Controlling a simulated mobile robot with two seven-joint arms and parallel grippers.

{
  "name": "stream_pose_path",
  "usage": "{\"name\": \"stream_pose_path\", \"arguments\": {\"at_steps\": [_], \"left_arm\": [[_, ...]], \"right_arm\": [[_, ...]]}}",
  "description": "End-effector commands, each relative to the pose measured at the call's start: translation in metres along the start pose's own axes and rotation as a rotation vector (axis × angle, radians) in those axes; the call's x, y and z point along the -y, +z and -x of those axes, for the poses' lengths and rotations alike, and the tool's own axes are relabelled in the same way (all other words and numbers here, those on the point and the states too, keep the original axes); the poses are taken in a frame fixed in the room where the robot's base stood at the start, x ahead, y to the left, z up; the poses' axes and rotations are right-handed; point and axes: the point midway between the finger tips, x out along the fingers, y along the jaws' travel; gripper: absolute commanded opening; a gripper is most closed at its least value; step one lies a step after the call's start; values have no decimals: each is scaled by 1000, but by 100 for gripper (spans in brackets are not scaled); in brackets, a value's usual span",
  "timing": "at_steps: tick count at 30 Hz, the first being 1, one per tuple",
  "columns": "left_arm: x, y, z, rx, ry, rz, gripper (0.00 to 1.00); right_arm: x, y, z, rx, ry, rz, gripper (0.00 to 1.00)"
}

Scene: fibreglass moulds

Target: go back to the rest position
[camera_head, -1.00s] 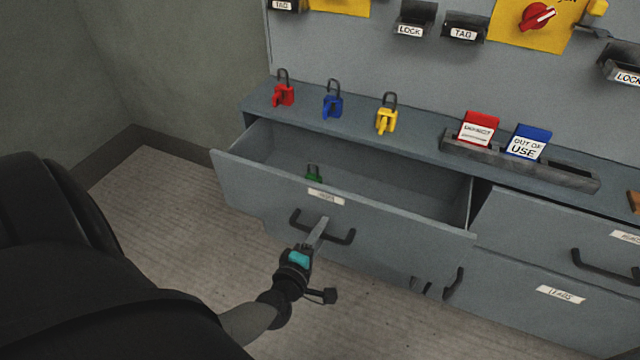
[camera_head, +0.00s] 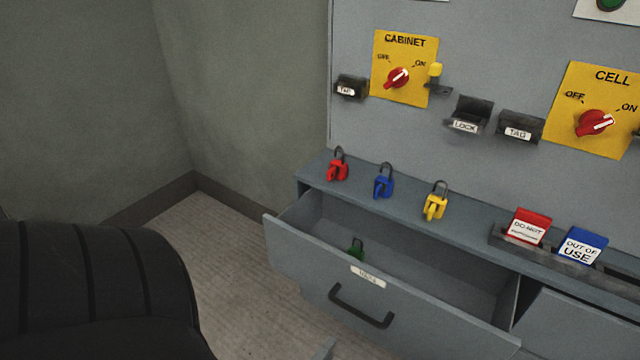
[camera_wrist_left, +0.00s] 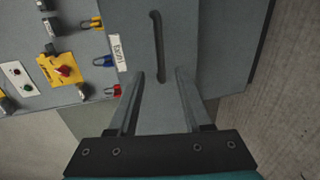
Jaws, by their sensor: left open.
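My left gripper (camera_wrist_left: 159,75) is open and empty in the left wrist view, with its two fingers apart. The black bar handle (camera_wrist_left: 157,45) of the open drawer lies beyond the fingertips, clear of them. The drawer (camera_head: 440,320) stands pulled out, with a green padlock (camera_head: 356,248) inside. My right gripper is in neither view.
Red (camera_head: 338,171), blue (camera_head: 384,187) and yellow (camera_head: 435,206) padlocks stand on the ledge. A tag rack (camera_head: 512,243) holds a red and a blue tag. Switch plates and small holders are on the panel above. Bare floor (camera_head: 235,255) lies left of the drawer.

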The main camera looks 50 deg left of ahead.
Motion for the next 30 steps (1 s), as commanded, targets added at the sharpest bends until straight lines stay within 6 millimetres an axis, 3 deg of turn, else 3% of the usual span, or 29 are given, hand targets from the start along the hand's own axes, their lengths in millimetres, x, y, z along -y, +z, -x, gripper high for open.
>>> {"name": "stream_pose_path", "arguments": {"at_steps": [6, 25, 30], "left_arm": [[0, 0, 14, 0, 0, -1, 49], [1, 0, 15, 2, -1, -7, 49], [19, 11, 10, 77, -63, -187, 49]], "right_arm": [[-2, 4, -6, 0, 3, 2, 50], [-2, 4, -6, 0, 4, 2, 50], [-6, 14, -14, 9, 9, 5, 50]]}}
